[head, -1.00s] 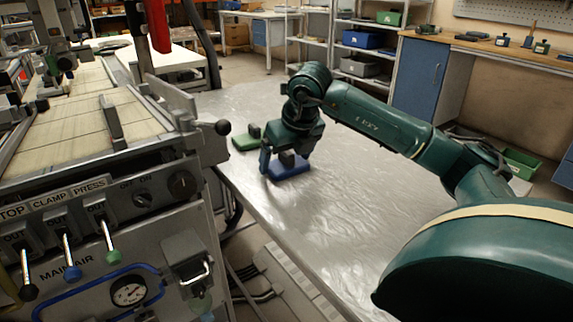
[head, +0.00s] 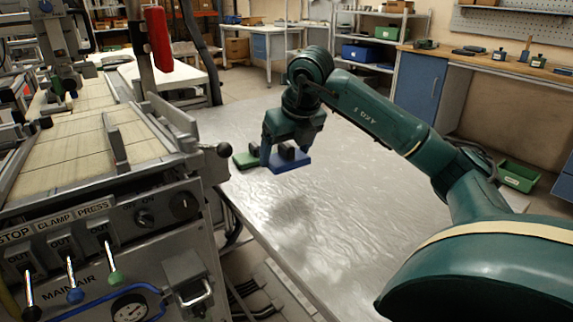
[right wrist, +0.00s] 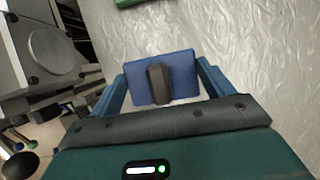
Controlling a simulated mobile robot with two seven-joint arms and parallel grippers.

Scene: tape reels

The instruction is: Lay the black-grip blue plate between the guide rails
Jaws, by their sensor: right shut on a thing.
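The blue plate (head: 291,162) with its black grip (head: 288,150) is in my right gripper (head: 283,154), which is shut on it. The plate hangs above the silver table, with its shadow below. In the right wrist view the blue plate (right wrist: 181,72) shows between the two blue fingers, with the black grip (right wrist: 159,84) standing on its middle. Metal bars that look like guide rails lie on the pale bed of the machine at left: one bar (head: 115,143) on the bed and a longer one (head: 165,122) along its right side. My left gripper is not in view.
A green plate (head: 243,160) is on the table (head: 330,215), just left of the blue one. The machine's front panel (head: 95,235) has levers and a gauge. A black knob (head: 224,150) sticks out towards the table. The table's middle is clear.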

